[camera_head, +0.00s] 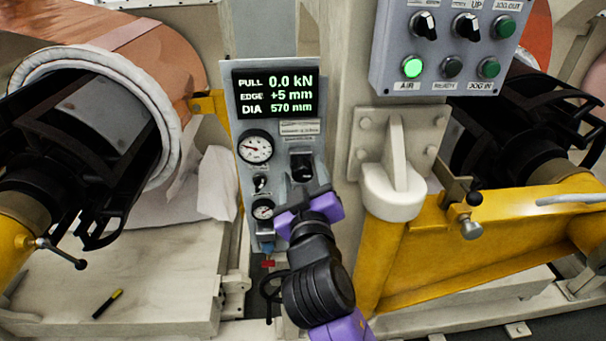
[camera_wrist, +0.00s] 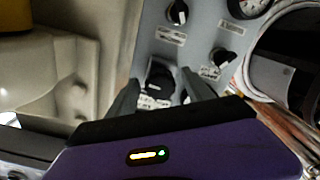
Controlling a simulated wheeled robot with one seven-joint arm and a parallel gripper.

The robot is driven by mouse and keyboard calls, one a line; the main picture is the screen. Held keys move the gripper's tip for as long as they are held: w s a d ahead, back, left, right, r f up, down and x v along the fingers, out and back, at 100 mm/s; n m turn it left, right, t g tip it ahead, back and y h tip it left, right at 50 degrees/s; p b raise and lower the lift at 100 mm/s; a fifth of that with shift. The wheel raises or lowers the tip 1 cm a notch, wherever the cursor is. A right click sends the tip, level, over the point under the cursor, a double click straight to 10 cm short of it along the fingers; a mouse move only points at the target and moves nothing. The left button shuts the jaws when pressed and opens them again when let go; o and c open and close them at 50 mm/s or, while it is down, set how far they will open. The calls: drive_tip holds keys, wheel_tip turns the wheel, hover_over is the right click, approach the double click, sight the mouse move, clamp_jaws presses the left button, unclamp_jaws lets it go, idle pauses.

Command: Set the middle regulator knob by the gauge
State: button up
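The grey regulator panel (camera_head: 236,120) stands upright at the centre of the head view. It carries an upper gauge (camera_head: 257,147), a lower gauge (camera_head: 263,209), a small knob (camera_head: 261,183) and a larger black knob (camera_head: 301,167). The gauge numbers are too small to read. My gripper (camera_head: 301,197) is at the panel's right side. In the wrist view its fingers (camera_wrist: 160,82) are spread on either side of a black knob (camera_wrist: 160,76), with gaps showing. Two other knobs (camera_wrist: 177,12) (camera_wrist: 222,57) and part of a gauge (camera_wrist: 248,6) show there. I cannot tell which knob is the middle one.
A display (camera_head: 275,93) reads pull 0.0 kN, edge +5 mm, dia 570 mm. A control box (camera_head: 440,45) with a lit green button hangs at upper right. A copper roll (camera_head: 170,70) is on the left, a yellow arm (camera_head: 480,235) on the right.

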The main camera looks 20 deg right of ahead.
drive_tip(key=b+v, duration=0.1)
drive_tip(key=v, duration=0.7)
drive_tip(key=shift+b, duration=0.3)
